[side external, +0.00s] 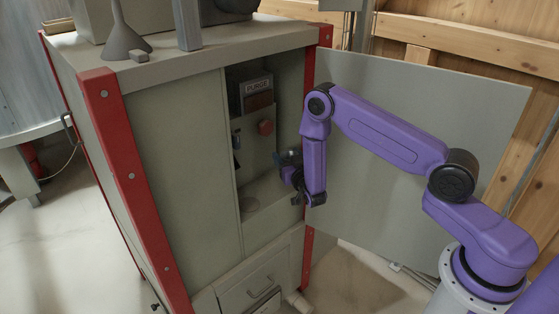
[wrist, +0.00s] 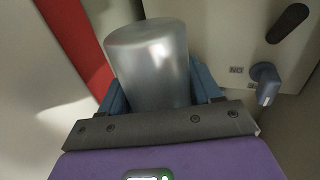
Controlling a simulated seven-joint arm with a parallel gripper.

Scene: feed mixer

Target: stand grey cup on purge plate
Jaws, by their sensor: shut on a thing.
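The grey cup (wrist: 147,58) fills the middle of the wrist view, a smooth, slightly tapered grey cylinder. My gripper (wrist: 160,88) has its blue fingers on either side of the cup and is shut on it. In the side view my gripper (side external: 288,168) is at the open front of the cabinet compartment, and the cup is too small and hidden to make out.
The cabinet door (side external: 420,110) stands open at the right, behind my arm. A red post (wrist: 75,38) is close to the cup's left. A grey-blue handle (wrist: 264,82) is at right.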

